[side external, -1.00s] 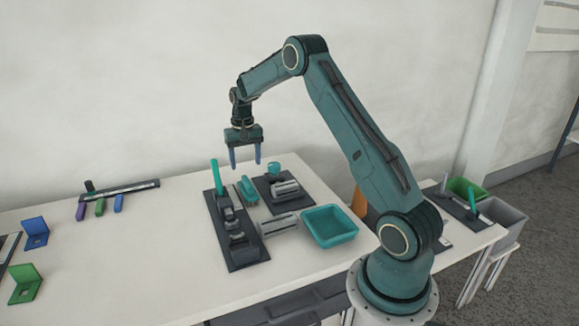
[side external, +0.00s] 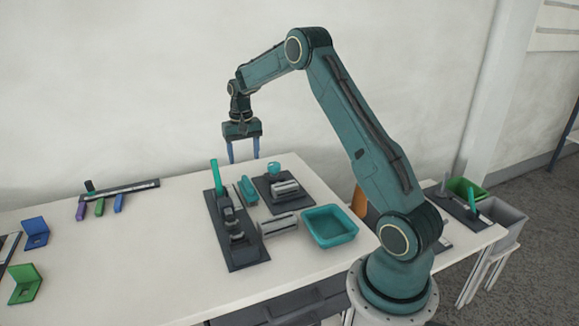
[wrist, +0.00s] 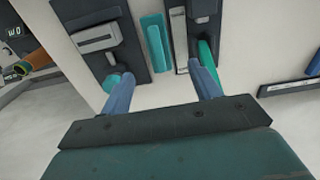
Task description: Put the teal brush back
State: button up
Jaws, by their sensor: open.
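A teal block-like piece, which looks like the teal brush (side external: 248,190), lies on the white table between two dark base plates. It also shows in the wrist view (wrist: 157,47), top middle, just beyond my fingertips. My gripper (side external: 243,160) is open, with two blue fingers pointing down. It is empty and hangs above the table, behind the brush in the side view. In the wrist view my gripper's fingers (wrist: 161,72) straddle bare table in line with the brush. A dark rail (side external: 125,187) at the back left has purple, green and blue pieces along it.
The long dark plate (side external: 240,255) carries an upright teal post (side external: 215,177) and grey fittings. The smaller plate (side external: 268,199) holds a grey block and a teal knob. A teal bin (side external: 330,238) stands at the right. The table between rail and long plate is clear.

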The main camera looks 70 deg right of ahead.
jog(key=s+a+r+n+t, duration=0.1)
jog(key=s+a+r+n, duration=0.1)
jog(key=s+a+r, duration=0.5)
jog(key=s+a+r+n+t, duration=0.1)
jog(key=s+a+r+n, duration=0.15)
jog(key=a+r, duration=0.8)
jog(key=s+a+n+t, duration=0.1)
jog(key=s+a, duration=0.4)
jog(key=s, duration=0.5)
jog(key=s+a+n+t, duration=0.2)
jog(key=s+a, duration=0.4)
jog(key=s, duration=0.4)
jog(key=shift+s+f+n, duration=0.15)
jog(key=shift+f+n, duration=0.15)
jog(key=shift+n, duration=0.35)
jog(key=shift+o, duration=0.4)
